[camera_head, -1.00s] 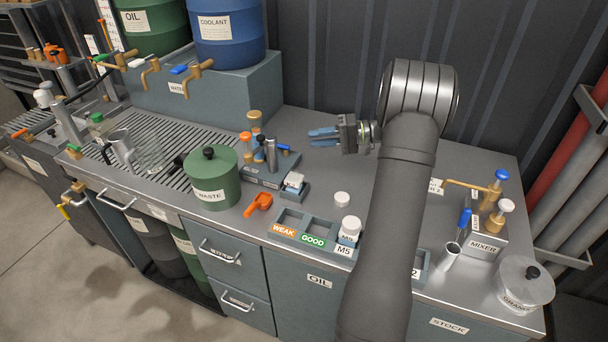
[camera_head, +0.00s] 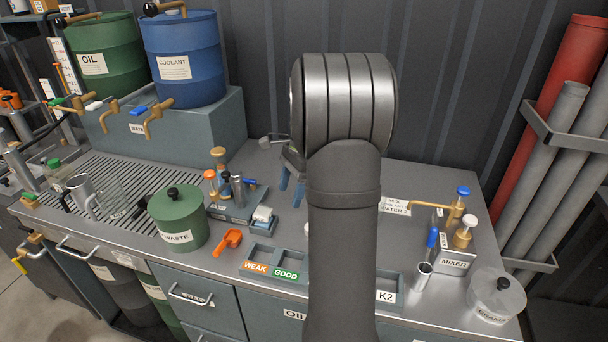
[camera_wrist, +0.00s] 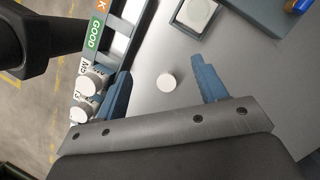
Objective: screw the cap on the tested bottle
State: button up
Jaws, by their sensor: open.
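A small round white cap (camera_wrist: 166,82) lies flat on the bench in the wrist view, between the blue fingers of my gripper (camera_wrist: 160,68) as pictured and apart from both. My gripper is open and empty. In the head view, my gripper (camera_head: 291,187) points down over the bench, partly behind my arm. Two white-topped bottles, one nearer the GOOD label (camera_wrist: 92,80) and one farther from it (camera_wrist: 82,112), stand by the rack (camera_wrist: 121,27); the upper has an M5 label. I cannot tell which bottle is capped.
The rack's WEAK and GOOD slots (camera_head: 262,252) look empty. An orange scoop (camera_head: 228,241), the green waste drum (camera_head: 178,218) and a small instrument stand (camera_head: 236,207) are left of my arm. The mixer (camera_head: 456,250) is right. The back bench is mostly clear.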

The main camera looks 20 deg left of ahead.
jog(key=w+d+r+m+t+h, duration=0.1)
jog(key=d+r+m+t+h, duration=0.25)
jog(key=m, duration=0.25)
jog(key=f, duration=0.5)
jog(key=d+f, duration=0.1)
jog(key=f, duration=1)
jog(key=shift+w+d+f, duration=0.3)
jog(key=shift+w+d, duration=0.05)
jog(key=shift+w, duration=0.05)
jog(key=shift+c, duration=0.5)
